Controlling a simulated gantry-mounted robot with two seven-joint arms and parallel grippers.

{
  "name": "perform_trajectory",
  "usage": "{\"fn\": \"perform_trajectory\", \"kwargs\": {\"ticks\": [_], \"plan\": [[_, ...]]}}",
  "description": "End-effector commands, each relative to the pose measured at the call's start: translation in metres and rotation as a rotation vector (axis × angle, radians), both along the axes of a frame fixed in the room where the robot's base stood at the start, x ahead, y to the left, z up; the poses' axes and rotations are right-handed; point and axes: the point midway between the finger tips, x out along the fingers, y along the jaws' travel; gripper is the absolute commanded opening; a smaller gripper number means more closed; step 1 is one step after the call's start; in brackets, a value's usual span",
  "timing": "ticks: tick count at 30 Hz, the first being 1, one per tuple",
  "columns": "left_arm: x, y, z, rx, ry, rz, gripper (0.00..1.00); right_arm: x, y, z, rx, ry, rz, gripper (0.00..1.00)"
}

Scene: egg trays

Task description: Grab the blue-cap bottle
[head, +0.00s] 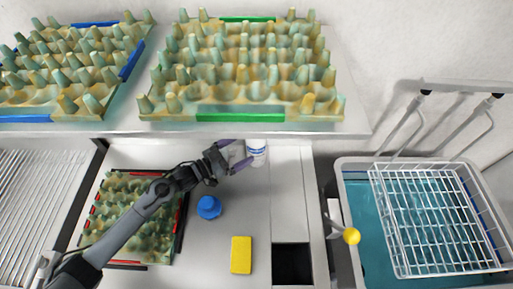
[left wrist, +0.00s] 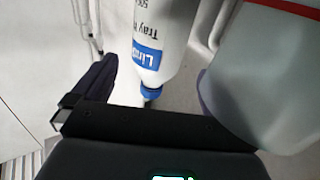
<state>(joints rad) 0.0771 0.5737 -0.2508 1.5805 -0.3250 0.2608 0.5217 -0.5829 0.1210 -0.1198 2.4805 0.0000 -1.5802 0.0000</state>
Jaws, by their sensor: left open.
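A white bottle (head: 257,152) with a blue label stands partly under the shelf edge in the head view. In the left wrist view the white bottle (left wrist: 163,30) appears upside down, with its blue label and blue cap (left wrist: 151,90) showing. My left gripper (head: 239,154) is open, its purple fingers just left of the bottle in the head view. In the left wrist view the bottle lies between the two fingers in the picture; whether they touch it I cannot tell. My right gripper is not in view.
A blue object (head: 208,207) and a yellow sponge (head: 241,254) sit on the counter. An egg tray (head: 127,173) lies under my left arm. The shelf (head: 255,128) with egg trays overhangs. A grey-white container (left wrist: 270,75) is close by the right finger. A sink with a wire rack (head: 372,205) is right.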

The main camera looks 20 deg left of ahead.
Motion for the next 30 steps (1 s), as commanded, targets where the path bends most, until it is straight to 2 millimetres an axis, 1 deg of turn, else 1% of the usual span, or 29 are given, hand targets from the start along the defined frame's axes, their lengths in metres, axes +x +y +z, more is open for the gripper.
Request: {"fn": "perform_trajectory", "kwargs": {"ticks": [7,12,15,20,26,29,30], "plan": [[0.012,-0.010,0.000,-0.001,0.001,0.000,1.00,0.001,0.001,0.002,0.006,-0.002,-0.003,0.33],[0.029,-0.026,0.001,-0.001,-0.001,-0.001,1.00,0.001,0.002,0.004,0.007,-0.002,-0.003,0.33],[0.037,-0.031,0.000,-0.001,-0.001,-0.001,1.00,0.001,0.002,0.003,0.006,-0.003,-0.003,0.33],[0.044,-0.036,-0.001,0.000,0.000,0.000,1.00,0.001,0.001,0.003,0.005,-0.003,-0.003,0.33],[0.044,-0.036,-0.001,0.001,0.001,0.000,1.00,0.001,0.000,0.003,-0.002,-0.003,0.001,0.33],[0.044,-0.036,-0.001,0.001,0.001,0.000,0.86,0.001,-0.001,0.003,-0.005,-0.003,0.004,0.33],[0.044,-0.036,-0.001,0.001,0.001,0.000,0.80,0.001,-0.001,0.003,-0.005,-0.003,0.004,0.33]]}}
